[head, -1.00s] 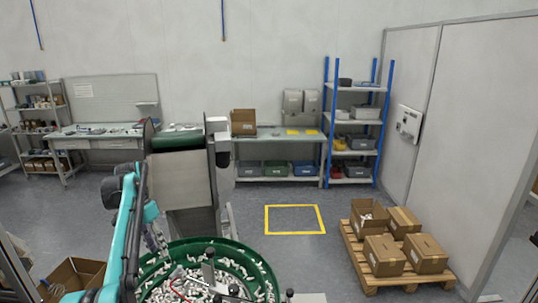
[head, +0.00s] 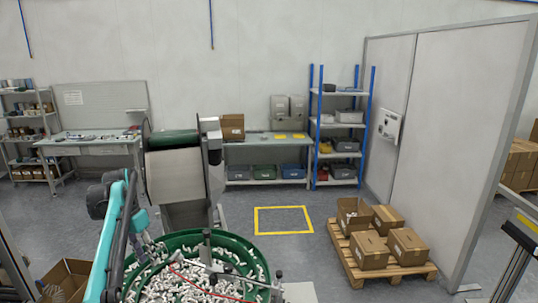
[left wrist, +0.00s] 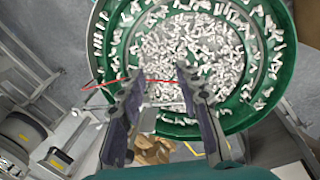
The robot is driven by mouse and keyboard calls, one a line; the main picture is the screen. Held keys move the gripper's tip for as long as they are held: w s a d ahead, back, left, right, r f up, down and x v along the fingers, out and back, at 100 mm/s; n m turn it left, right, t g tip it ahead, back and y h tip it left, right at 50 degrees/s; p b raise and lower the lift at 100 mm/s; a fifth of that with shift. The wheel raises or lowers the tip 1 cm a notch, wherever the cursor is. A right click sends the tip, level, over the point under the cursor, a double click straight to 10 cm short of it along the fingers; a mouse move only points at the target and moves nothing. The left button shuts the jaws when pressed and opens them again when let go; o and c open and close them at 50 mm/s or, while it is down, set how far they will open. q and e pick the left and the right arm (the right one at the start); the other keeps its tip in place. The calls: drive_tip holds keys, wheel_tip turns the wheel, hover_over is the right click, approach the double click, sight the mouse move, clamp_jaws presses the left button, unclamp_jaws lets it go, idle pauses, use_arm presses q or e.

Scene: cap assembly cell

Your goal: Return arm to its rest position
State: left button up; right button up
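My left arm (head: 115,235) is teal and comes in from the lower left in the head view. Its left gripper (head: 152,250) hangs at the left side of the green bowl feeder (head: 262,258), partly hidden and small. The green bowl (left wrist: 100,60) full of white parts lies beyond the fingertips. My right gripper is in neither view.
An open cardboard box (head: 68,278) stands left of the bowl. A hopper conveyor (head: 178,175) rises behind it. A pallet (head: 400,272) with boxes stands at right, beside a grey partition (head: 450,130). The floor around the yellow square (head: 284,220) is clear.

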use_arm(q)
drive_tip(key=s+d+f+n+t+y+b, duration=0.1)
drive_tip(key=s+d+f+t+b, duration=0.1)
drive_tip(key=s+d+f+b, duration=0.35)
drive_tip(key=s+d+f+n+t+y+b, duration=0.1)
drive_tip(key=s+d+f+t+b, duration=0.15)
drive_tip(key=s+d+b, duration=0.55)
drive_tip(key=s+d+f+n+t+b, duration=0.1)
drive_tip(key=s+d+f+b, duration=0.1)
drive_tip(key=s+f, duration=0.6)
drive_tip(key=s+d+f+t+b, duration=0.2)
drive_tip(key=s+f+b, duration=0.3)
drive_tip(key=s+f, duration=0.3)
wheel_tip(320, 180, down, 4)
drive_tip(key=shift+s+d+f+n, duration=0.2)
drive_tip(key=shift+s+d+n, duration=0.15)
drive_tip(key=shift+d, duration=0.45)
